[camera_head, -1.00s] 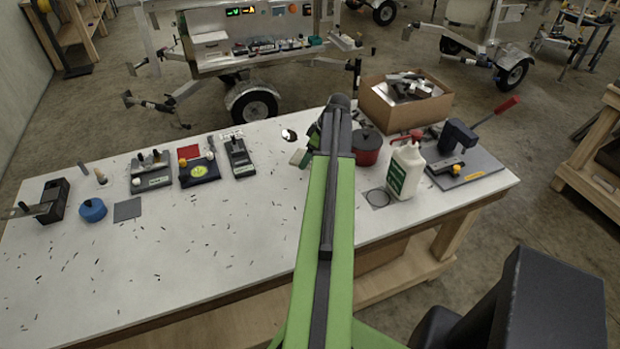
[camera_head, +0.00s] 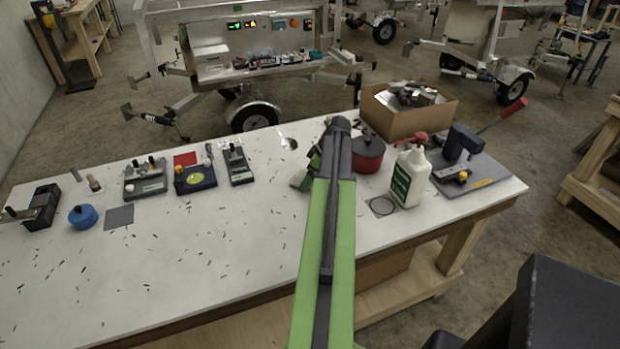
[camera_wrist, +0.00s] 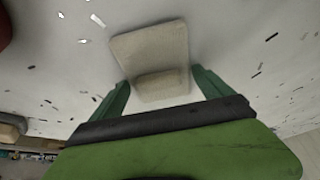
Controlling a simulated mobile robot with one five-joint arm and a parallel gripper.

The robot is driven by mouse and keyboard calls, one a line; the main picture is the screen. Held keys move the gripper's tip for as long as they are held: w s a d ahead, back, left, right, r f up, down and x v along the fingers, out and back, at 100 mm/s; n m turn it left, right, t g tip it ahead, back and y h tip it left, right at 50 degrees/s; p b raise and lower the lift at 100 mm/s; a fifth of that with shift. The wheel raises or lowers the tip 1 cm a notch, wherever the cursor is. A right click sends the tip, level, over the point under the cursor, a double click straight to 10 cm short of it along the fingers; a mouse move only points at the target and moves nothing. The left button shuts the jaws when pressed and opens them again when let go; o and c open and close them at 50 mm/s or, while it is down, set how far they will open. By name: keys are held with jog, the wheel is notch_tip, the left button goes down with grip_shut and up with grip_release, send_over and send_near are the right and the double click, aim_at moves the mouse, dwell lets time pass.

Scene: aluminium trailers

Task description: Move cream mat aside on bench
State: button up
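The cream mat (camera_wrist: 150,48) lies on the white bench top in the wrist view, a pale slab with a raised block (camera_wrist: 161,84) at its near edge. My gripper (camera_wrist: 160,78) is open, with one green finger on each side of the mat's near end and the raised block between them. I cannot tell whether either finger touches it. In the head view my arm hides most of this spot. A green part of my gripper (camera_head: 301,180) shows left of the arm, low over the bench (camera_head: 230,240).
A red pot (camera_head: 368,156), a white bottle (camera_head: 411,178) and a cardboard box (camera_head: 400,118) stand right of my arm. Several small fixtures and a blue round piece (camera_head: 83,217) line the bench's left back. Dark shavings litter the bench. Its front middle holds no large objects.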

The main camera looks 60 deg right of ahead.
jog(key=shift+o, duration=0.7)
jog(key=shift+r, duration=0.1)
jog(key=shift+r+p, duration=0.3)
jog(key=shift+p, duration=0.1)
jog(key=p+v, duration=1)
jog(key=v, duration=0.1)
jog(key=shift+s+r+p, duration=0.2)
jog(key=shift+s+p, duration=0.05)
jog(key=shift+p, duration=0.05)
jog(key=shift+w, duration=0.1)
